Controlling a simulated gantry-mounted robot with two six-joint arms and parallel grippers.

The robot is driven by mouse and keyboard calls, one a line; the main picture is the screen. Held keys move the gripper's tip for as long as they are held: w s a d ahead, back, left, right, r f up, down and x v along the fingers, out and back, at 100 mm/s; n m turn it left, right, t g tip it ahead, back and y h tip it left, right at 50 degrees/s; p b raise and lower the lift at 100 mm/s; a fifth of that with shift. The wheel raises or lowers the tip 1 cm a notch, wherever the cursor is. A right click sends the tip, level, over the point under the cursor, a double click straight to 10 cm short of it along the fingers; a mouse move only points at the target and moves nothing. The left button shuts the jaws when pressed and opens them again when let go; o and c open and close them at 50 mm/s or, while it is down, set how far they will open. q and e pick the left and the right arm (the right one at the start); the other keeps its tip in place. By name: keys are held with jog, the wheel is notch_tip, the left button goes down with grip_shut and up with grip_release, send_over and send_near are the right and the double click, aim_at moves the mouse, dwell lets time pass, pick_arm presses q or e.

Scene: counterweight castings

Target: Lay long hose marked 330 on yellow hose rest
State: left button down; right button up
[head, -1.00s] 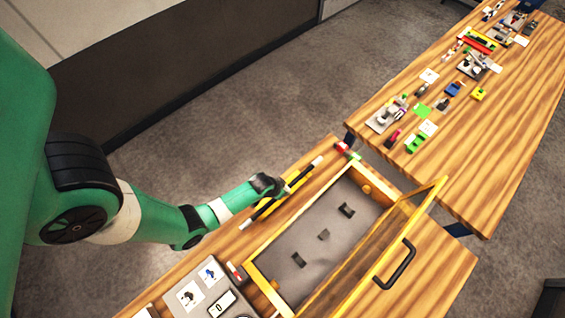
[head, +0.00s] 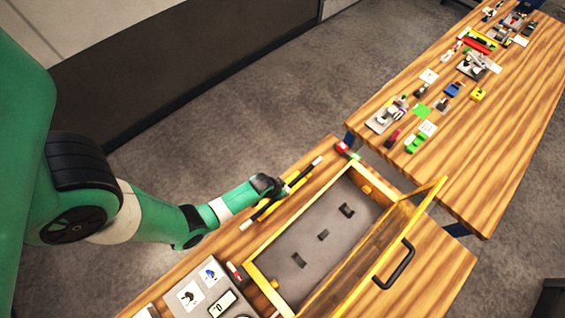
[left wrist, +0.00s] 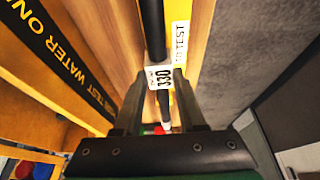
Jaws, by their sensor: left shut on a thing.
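The long hose (head: 301,178) is a thin black rod with pale ends, and its white tag reading 330 (left wrist: 160,77) shows in the left wrist view. My left gripper (head: 270,186) is shut on the hose near its middle; its two fingers (left wrist: 165,100) also show in the left wrist view. The yellow hose rest (head: 295,188) lies directly below or beside the hose, along the table's far edge. In the wrist view the hose runs alongside the yellow strip (left wrist: 195,45). I cannot tell whether hose and rest touch. My right gripper is not in view.
A yellow-framed box (head: 262,255) with its clear lid raised stands close beside the rest. Cards and a display (head: 212,290) lie at the near left. A second table (head: 500,130) with several small parts stands at the upper right, across a gap.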

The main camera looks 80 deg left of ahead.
pick_arm(q)
jog(key=shift+f+b, duration=0.65)
jog(key=shift+f, duration=0.05)
dwell(0.5)
jog(key=shift+c, duration=2)
grip_release()
notch_tip(320, 180, up, 5)
jog(key=p, duration=0.5)
jog(key=shift+r, duration=0.15)
jog(key=shift+r+p, duration=0.5)
jog(key=shift+r, duration=0.4)
